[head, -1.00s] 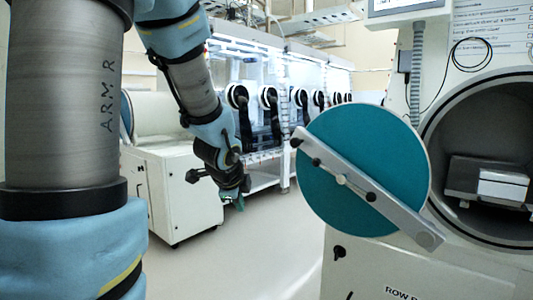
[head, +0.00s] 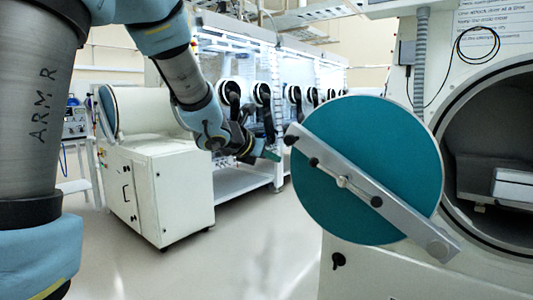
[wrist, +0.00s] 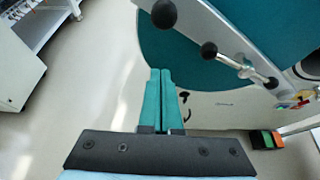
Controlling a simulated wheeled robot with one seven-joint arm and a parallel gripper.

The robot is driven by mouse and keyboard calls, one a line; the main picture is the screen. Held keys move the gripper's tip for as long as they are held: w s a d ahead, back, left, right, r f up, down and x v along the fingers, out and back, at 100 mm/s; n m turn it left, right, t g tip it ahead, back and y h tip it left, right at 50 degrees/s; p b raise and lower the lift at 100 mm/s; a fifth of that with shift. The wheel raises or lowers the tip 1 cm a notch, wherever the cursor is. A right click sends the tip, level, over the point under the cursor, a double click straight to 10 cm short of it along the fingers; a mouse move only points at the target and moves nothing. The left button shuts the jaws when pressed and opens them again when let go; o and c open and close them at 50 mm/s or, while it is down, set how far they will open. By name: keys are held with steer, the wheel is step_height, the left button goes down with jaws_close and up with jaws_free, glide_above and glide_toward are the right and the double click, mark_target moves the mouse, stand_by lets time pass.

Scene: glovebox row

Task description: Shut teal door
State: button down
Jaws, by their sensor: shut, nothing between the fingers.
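The teal door (head: 350,205) is a round disc with a diagonal grey bar (head: 378,199) across it that carries dark knobs. It stands open, to the left of the round chamber opening (head: 500,150). My gripper (head: 272,156) is left of the door's edge in the head view, with its fingers pointing right. In the wrist view the door (wrist: 190,58) fills the upper right, and my gripper (wrist: 160,72) shows two teal fingers side by side, shut and empty. The fingertips overlap the door's lower left edge in that view; I cannot tell whether they touch it.
A metal tray with a box (head: 515,184) sits inside the chamber. A white cabinet (head: 165,195) and a row of gloveboxes (head: 270,85) stand behind my arm. The floor (head: 230,255) in front of them is clear.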

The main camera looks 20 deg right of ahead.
steer(key=w+d+r+p, duration=0.1)
steer(key=w+d+p, duration=0.1)
steer(key=d+p, duration=0.2)
steer(key=shift+w+d+r, duration=0.2)
steer(key=shift+w+d, duration=0.15)
steer(key=shift+d, duration=0.3)
